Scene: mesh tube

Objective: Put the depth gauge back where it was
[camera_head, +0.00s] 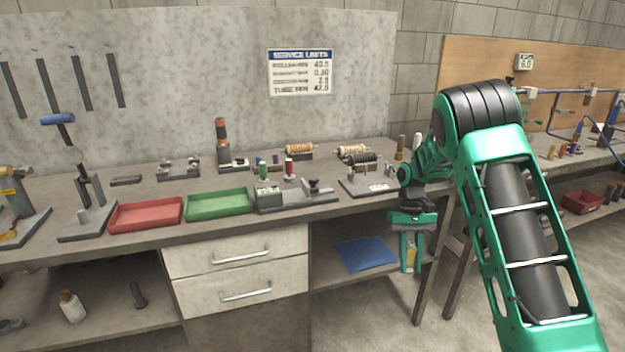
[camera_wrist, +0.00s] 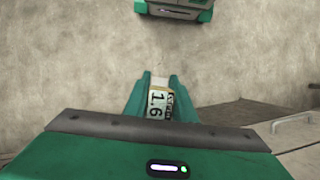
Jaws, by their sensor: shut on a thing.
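My gripper (camera_head: 410,266) hangs in front of the right end of the near workbench, below the level of its top. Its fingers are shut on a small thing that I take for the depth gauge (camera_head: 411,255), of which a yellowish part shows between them. In the wrist view the gauge (camera_wrist: 158,104) sits between the green fingers and has a pale label face reading 1.6. The rest of it is hidden by the fingers and the gripper body. It is held clear of the bench.
The bench (camera_head: 330,211) carries a red tray (camera_head: 146,229), a green tray (camera_head: 218,219), a grey fixture (camera_head: 297,200) and several wound coils (camera_head: 298,150). A blue cloth (camera_head: 365,253) lies on the lower shelf. A second bench with a board (camera_head: 495,72) stands at right.

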